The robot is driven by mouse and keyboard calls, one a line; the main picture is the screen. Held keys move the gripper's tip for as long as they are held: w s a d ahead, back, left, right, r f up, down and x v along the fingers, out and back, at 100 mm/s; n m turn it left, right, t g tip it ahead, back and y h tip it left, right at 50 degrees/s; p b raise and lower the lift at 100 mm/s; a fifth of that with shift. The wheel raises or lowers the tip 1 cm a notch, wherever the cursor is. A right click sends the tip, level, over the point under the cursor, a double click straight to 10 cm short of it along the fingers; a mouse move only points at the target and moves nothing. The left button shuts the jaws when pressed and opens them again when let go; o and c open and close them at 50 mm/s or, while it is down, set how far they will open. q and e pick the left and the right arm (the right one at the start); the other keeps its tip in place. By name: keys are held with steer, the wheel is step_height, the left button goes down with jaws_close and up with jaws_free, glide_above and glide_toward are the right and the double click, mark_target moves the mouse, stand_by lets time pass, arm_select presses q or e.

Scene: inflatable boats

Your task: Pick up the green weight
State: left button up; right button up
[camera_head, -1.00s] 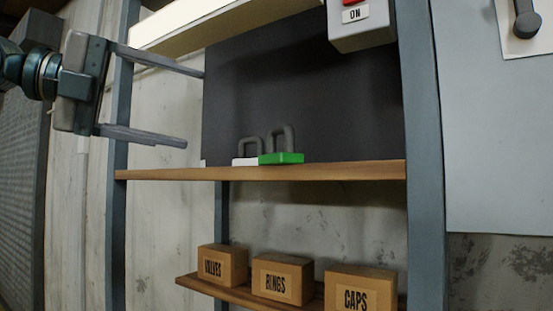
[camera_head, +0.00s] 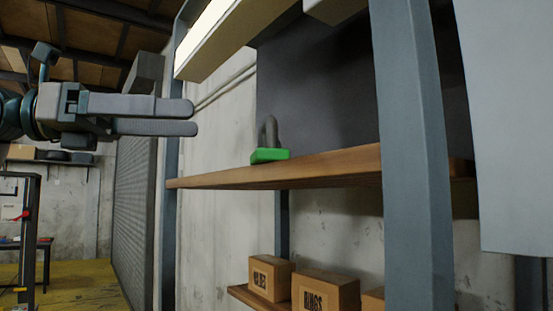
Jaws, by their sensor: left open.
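The green weight (camera_head: 270,155) has a flat green base and a dark grey loop handle (camera_head: 270,128). It stands upright on the wooden shelf (camera_head: 330,165), towards its left end. My left gripper (camera_head: 194,118) is to the left of the weight, a little higher in the picture and apart from it. Its two fingers point right and are seen nearly edge-on. It is open with nothing between the fingers. The white weight that stood beside the green one is hidden from this angle. My right gripper is out of view.
Grey posts (camera_head: 410,160) frame the shelf, and a lit beam (camera_head: 222,38) runs above. Cardboard boxes (camera_head: 325,292) sit on a lower shelf. A dark panel (camera_head: 325,90) stands behind the weight. The shelf left of the weight is clear.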

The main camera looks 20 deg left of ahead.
mark_target(268, 140)
arm_select(q)
steer(key=x, duration=1.1)
steer(key=shift+d, duration=0.2)
steer(key=shift+w+d+f+p, duration=0.1)
steer(key=shift+w+d+p, duration=0.15)
steer(key=shift+d+p, duration=0.05)
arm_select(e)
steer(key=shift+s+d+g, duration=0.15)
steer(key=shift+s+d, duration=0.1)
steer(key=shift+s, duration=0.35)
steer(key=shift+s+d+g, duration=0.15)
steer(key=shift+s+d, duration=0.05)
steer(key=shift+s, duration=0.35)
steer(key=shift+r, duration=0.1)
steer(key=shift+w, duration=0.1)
